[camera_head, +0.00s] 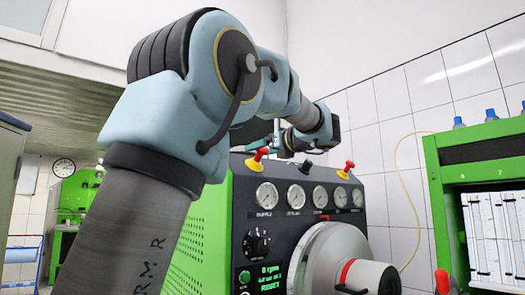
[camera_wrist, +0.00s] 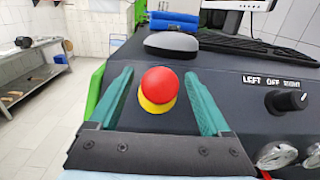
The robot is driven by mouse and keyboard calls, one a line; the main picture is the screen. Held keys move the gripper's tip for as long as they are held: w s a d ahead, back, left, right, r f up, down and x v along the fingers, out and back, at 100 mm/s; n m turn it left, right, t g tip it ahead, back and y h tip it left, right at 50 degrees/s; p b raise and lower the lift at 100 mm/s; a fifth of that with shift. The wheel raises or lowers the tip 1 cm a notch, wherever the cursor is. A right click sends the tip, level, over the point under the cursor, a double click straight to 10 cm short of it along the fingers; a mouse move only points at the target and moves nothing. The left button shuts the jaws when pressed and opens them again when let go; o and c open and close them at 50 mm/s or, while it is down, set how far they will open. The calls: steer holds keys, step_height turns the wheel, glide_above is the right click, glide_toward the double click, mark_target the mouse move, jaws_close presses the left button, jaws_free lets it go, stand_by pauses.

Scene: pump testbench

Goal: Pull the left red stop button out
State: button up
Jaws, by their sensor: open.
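The left red stop button (camera_head: 262,152) sits on a yellow base at the top left of the green and dark test bench in the head view. In the wrist view the button's round red cap (camera_wrist: 168,85), with its yellow collar below, shows between the two teal fingers of my gripper (camera_wrist: 158,82). The gripper is open, with a finger on each side and visible gaps to the cap. In the head view my gripper (camera_head: 274,143) is small and partly hidden by my arm, just above the button.
A second red button (camera_head: 349,165) stands further right on the bench top. A black LEFT-OFF-RIGHT knob (camera_wrist: 287,100) and gauges (camera_head: 296,196) are to the right. A grey mouse-like object (camera_wrist: 171,44) and a keyboard (camera_wrist: 265,48) lie behind the button.

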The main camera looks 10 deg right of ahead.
steer(key=shift+s, duration=0.1)
steer(key=b+v, duration=0.3)
steer(key=v, duration=0.7)
steer(key=shift+s+d, duration=0.2)
steer(key=shift+s, duration=0.05)
